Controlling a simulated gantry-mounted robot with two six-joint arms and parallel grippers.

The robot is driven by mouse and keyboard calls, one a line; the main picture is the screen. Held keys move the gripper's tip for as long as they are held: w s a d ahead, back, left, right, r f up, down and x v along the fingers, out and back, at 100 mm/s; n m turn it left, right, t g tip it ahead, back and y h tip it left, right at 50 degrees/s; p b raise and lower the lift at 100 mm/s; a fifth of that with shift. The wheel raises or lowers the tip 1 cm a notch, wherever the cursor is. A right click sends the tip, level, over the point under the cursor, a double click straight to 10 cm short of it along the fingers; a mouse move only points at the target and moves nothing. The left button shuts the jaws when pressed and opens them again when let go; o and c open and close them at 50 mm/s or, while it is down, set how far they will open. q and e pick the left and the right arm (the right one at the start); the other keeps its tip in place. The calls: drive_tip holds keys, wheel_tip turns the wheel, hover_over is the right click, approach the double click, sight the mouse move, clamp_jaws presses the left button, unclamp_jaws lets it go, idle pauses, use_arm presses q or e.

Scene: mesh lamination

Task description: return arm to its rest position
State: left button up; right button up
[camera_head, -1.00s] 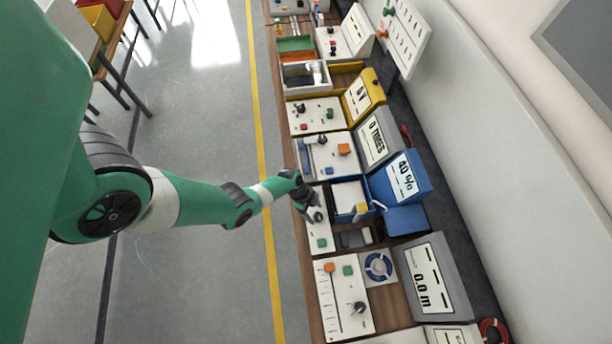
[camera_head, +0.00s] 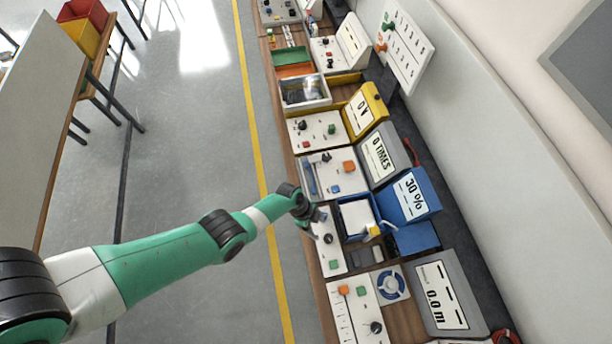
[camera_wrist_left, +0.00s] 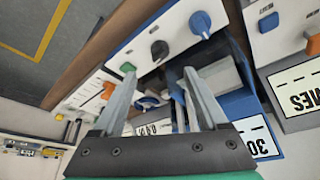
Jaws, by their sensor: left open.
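My left arm comes in from the lower left in the head view. Its gripper (camera_head: 318,217) is over the far end of a white control panel (camera_head: 328,253). In the left wrist view, the two fingers (camera_wrist_left: 158,82) are spread apart with nothing between them. Beyond them, the panel carries a blue knob (camera_wrist_left: 200,23), a black knob (camera_wrist_left: 158,49) and a green button (camera_wrist_left: 128,68). The fingers appear clear of these controls. The blue display box (camera_head: 411,195) beside the panel reads 30 %. My right gripper is not in view.
A blue tray (camera_head: 345,238) with a white sheet sits right beside the gripper. Other panels and displays line the bench, including one reading 0 TIMES (camera_head: 378,155) and one reading 0.0 m (camera_head: 440,293). Open floor (camera_head: 190,150) lies left of the bench.

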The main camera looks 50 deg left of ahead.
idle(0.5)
use_arm(q)
drive_tip(key=w+d+r+m+t, duration=0.2)
drive_tip(key=w+r+t, duration=0.5)
drive_tip(key=w+r, duration=1.4)
drive_tip(key=w+d+r+t, duration=0.1)
drive_tip(key=w+r+t, duration=0.1)
drive_tip(key=r, duration=1)
drive_tip(key=w+r+t, duration=0.2)
drive_tip(key=r+t, duration=0.1)
drive_tip(key=r, duration=0.8)
drive_tip(key=s+r+n+t, duration=0.2)
drive_tip(key=s+r+t, duration=0.25)
drive_tip(key=r, duration=0.95)
drive_tip(key=s+r+n+t, duration=0.25)
drive_tip(key=s+r, duration=0.25)
drive_tip(key=r, duration=0.9)
drive_tip(key=s+a+r+n+t+y, duration=0.1)
drive_tip(key=s+r+n+t, duration=0.5)
drive_tip(key=s, duration=0.9)
wheel_tip(320, 180, up, 5)
drive_tip(key=a+n, duration=0.1)
drive_tip(key=n, duration=0.2)
drive_tip(key=shift+a+r+y, duration=0.15)
drive_tip(key=shift+a+y, duration=0.2)
drive_tip(key=shift+y, duration=0.05)
